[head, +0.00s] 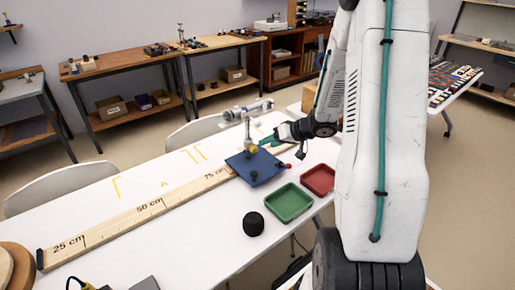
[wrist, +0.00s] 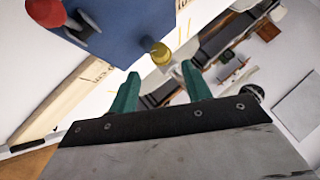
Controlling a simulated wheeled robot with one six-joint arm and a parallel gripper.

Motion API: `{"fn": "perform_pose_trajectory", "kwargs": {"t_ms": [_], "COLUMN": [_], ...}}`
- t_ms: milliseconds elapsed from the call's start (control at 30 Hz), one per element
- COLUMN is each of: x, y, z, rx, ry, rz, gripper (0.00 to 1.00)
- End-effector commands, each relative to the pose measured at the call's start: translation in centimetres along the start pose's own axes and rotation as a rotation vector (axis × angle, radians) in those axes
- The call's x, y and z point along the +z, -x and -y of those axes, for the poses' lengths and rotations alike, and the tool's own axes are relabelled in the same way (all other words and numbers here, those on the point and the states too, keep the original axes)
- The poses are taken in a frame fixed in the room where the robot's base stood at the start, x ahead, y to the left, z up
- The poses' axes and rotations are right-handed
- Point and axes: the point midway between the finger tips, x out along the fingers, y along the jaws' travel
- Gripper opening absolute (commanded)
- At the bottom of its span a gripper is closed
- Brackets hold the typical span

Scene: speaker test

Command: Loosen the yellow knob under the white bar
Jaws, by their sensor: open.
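The yellow knob (head: 252,149) sits low on the upright post of a stand on a blue plate (head: 255,169) in the head view. A pale white bar (head: 250,108) lies across the top of the stand, above the knob. My gripper (head: 268,143) is just right of the knob, with its green fingers pointing toward it. In the wrist view my gripper (wrist: 158,80) is open and empty. The yellow knob (wrist: 160,54) shows just beyond the gap between the fingertips, apart from them, at the edge of the blue plate (wrist: 120,22). The white bar cannot be made out there.
A red knob (head: 285,166) sticks out at the plate's right. A long wooden ruler (head: 140,217) crosses the white table (head: 185,250).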

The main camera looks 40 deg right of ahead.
Motion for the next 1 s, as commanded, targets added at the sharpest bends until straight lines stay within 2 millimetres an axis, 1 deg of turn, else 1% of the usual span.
{"fn": "perform_pose_trajectory", "kwargs": {"t_ms": [200,300,400,533,767,800,867,900,933,967,1000], "x": [0.1,0.0,0.0,0.0,-0.1,-0.1,-0.1,0.0,-0.1,-0.1,0.0], "y": [-3.7,-5.1,-6.1,-6.8,-6.9,-6.9,-6.8,-6.8,-6.8,-6.8,-6.8], "z": [0.1,0.1,0.0,0.1,0.0,0.0,0.0,0.0,0.0,0.0,0.0], "rx": [-0.001,0.000,0.002,0.002,0.003,0.003,0.003,0.003,0.003,0.003,0.003], "ry": [0.002,0.002,0.002,0.003,0.003,0.003,0.003,0.003,0.003,0.003,0.003], "rz": [0.002,0.002,0.001,0.000,-0.001,-0.001,-0.001,-0.001,-0.001,-0.001,-0.001], "gripper": [0.49,0.49,0.49,0.49,0.49,0.43,0.26,0.15,0.07,0.04,0.04]}}
